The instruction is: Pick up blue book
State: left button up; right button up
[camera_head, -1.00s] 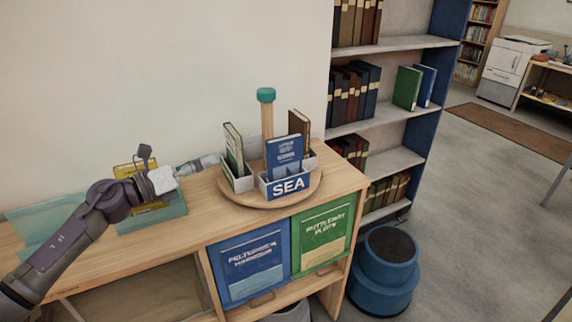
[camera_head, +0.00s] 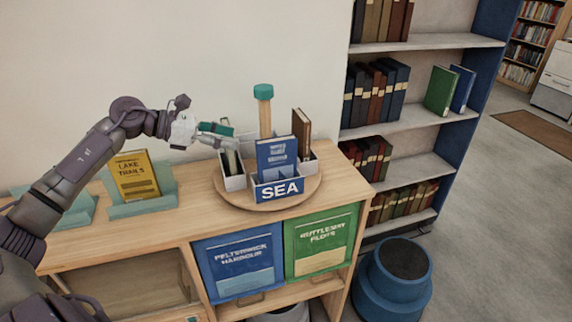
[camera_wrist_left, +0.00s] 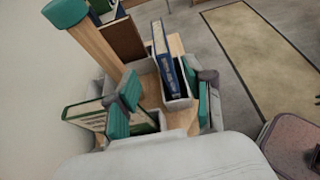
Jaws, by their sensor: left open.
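The blue book (camera_head: 277,159) stands upright in the front compartment of a round wooden carousel (camera_head: 228,192), behind the white-lettered SEA label. In the left wrist view the blue book (camera_wrist_left: 164,58) stands in its grey holder, beyond my fingers. My left gripper (camera_head: 222,136) is open and empty, at the carousel's left side, above and partly hiding a green book (camera_head: 230,160). My right gripper is not seen.
A brown book (camera_head: 301,133) stands in the carousel beside the teal-topped central post (camera_head: 264,108). A yellow book (camera_head: 134,176) rests on a teal stand at the left. Another blue book (camera_head: 461,88) is on the bookcase. A blue stool (camera_head: 392,283) stands on the floor.

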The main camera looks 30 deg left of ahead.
aim_at(258, 141)
pick_arm(q)
jog(key=p+x, duration=0.3)
jog(key=x, duration=0.4)
jog(key=shift+r, duration=0.2)
jog(key=shift+w+d+f, duration=0.25)
jog(key=shift+w, duration=0.05)
jog(key=shift+w+d+p, duration=0.1)
jog(key=shift+d+p, duration=0.05)
jog(key=shift+p, duration=0.15)
jog(key=p+x, duration=0.3)
jog(key=x, duration=0.1)
jog(key=shift+d, duration=0.2)
jog(key=shift+w+d+f, duration=0.2)
jog(key=shift+w+f, duration=0.1)
jog(key=shift+s+a, duration=0.1)
jog(key=c, duration=0.3)
grip_shut()
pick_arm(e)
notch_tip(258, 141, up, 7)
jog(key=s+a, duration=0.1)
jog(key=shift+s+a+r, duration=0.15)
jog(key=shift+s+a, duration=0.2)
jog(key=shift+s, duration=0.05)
